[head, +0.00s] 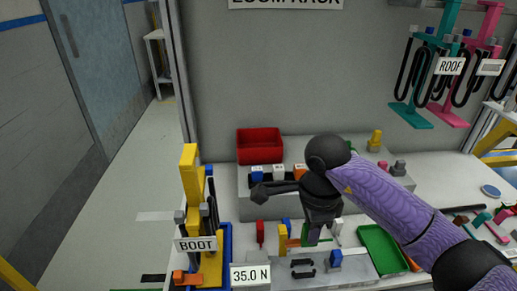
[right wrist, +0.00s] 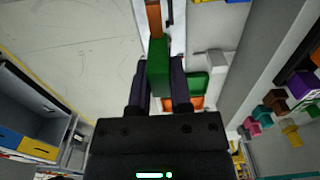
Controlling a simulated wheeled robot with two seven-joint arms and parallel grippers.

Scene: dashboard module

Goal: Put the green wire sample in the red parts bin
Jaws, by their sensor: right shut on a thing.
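The green wire sample (right wrist: 158,68) is a green block between the two dark fingers of my right gripper (right wrist: 159,88) in the right wrist view. My right gripper (head: 312,236) is shut on it, low over the front of the workbench in the head view. The green wire sample (head: 304,235) is mostly hidden there by the gripper. The red parts bin (head: 259,154) is an open red box at the back of the bench, behind and left of the gripper. Its floor looks empty. My left gripper is not in view.
A yellow post rack (head: 189,170) with the BOOT sign (head: 195,244) stands at left. A green tray (head: 367,244) lies right of the gripper. A loom rack (head: 411,110) hangs at upper right.

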